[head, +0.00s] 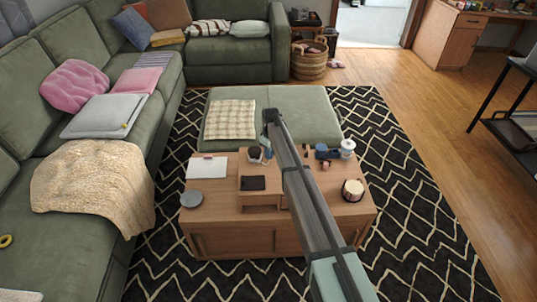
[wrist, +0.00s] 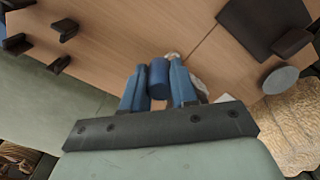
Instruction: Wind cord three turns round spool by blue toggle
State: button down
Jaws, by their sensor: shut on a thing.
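My gripper (wrist: 158,76) is shut on the blue toggle (wrist: 158,80), a short blue cylinder between its two blue fingers in the wrist view. The wooden coffee table (wrist: 120,40) lies beyond it. A small pale thing shows behind the fingertips; I cannot tell what it is. In the head view my gripper (head: 267,150) is small and partly hidden at the far end of my arm, over the back of the coffee table (head: 225,222). I cannot make out the cord, or tell which thing is the spool.
The table holds a white flat thing (head: 207,167), a grey disc (head: 192,199), a dark tablet (head: 253,184), a dark cup (head: 254,154), a blue thing (head: 325,152), a white jar (head: 347,146) and a drum-like pot (head: 352,190). The green sofa (head: 75,238) stands left.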

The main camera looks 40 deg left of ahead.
jog(key=shift+d, duration=0.1)
jog(key=shift+w+d, duration=0.25)
jog(key=shift+d, duration=0.4)
jog(key=shift+w+d, duration=0.1)
jog(key=shift+d, duration=0.1)
jog(key=shift+w+d, duration=0.2)
jog(key=shift+d, duration=0.3)
jog(key=shift+d, duration=0.15)
dwell(0.3)
jog(key=shift+w+d, duration=0.3)
jog(key=shift+d, duration=0.3)
jog(key=shift+f, duration=0.15)
jog(key=shift+f, duration=1.85)
jog(key=c, duration=0.8)
grip_release()
